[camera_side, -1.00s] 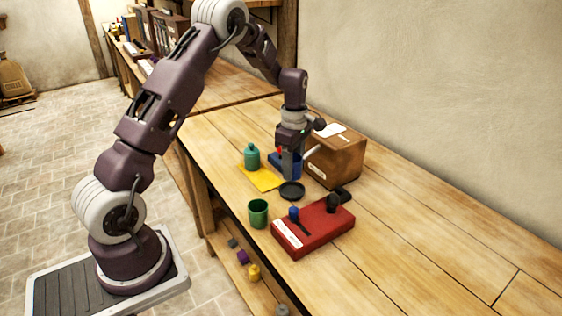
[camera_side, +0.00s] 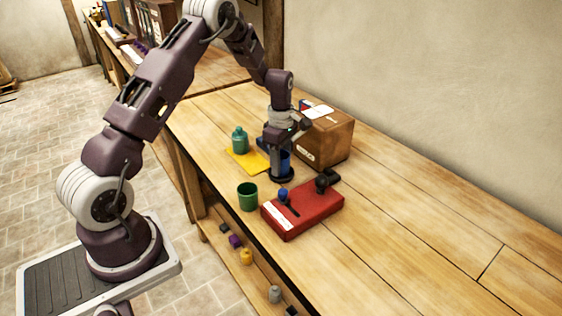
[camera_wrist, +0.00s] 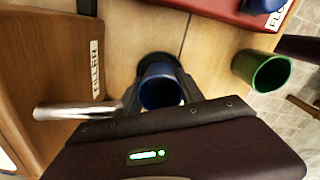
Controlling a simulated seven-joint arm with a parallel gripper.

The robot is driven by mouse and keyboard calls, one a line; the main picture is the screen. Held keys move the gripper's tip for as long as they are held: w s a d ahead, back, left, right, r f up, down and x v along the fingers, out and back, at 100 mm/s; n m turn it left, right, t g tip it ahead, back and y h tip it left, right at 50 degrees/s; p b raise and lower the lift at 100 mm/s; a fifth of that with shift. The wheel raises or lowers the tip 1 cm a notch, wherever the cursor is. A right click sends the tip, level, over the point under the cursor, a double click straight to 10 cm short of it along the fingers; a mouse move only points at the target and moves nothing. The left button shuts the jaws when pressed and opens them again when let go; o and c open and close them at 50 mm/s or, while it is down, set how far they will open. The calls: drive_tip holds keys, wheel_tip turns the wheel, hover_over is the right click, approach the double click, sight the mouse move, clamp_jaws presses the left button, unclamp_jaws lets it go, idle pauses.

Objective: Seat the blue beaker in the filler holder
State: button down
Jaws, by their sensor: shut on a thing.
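The blue beaker (camera_side: 284,160) is between the fingers of my gripper (camera_side: 279,168), which is shut on it. In the wrist view the beaker (camera_wrist: 160,88) shows its open mouth between my fingers (camera_wrist: 158,100). The filler holder is the low black round piece (camera_side: 282,177) on the bench beside the brown filler box (camera_side: 328,140). The beaker is over the holder, its lower end close to it. My fingers partly cover it, and I cannot tell whether it rests inside. In the wrist view a dark rim of the holder (camera_wrist: 155,59) shows behind the beaker.
The filler's metal spout (camera_wrist: 72,110) is close beside my gripper. A green cup (camera_side: 247,196) and a red control box (camera_side: 302,210) with knobs stand nearby. The right of the bench is clear.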

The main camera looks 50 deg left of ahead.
drive_tip(key=shift+f, duration=0.25)
idle(0.8)
drive_tip(key=shift+r, duration=0.15)
drive_tip(key=shift+r, duration=0.65)
drive_tip(key=shift+f, duration=0.7)
idle(0.7)
drive_tip(key=shift+r, duration=0.7)
drive_tip(key=shift+f, duration=0.8)
idle(0.4)
drive_tip(key=c, duration=1)
unclamp_jaws()
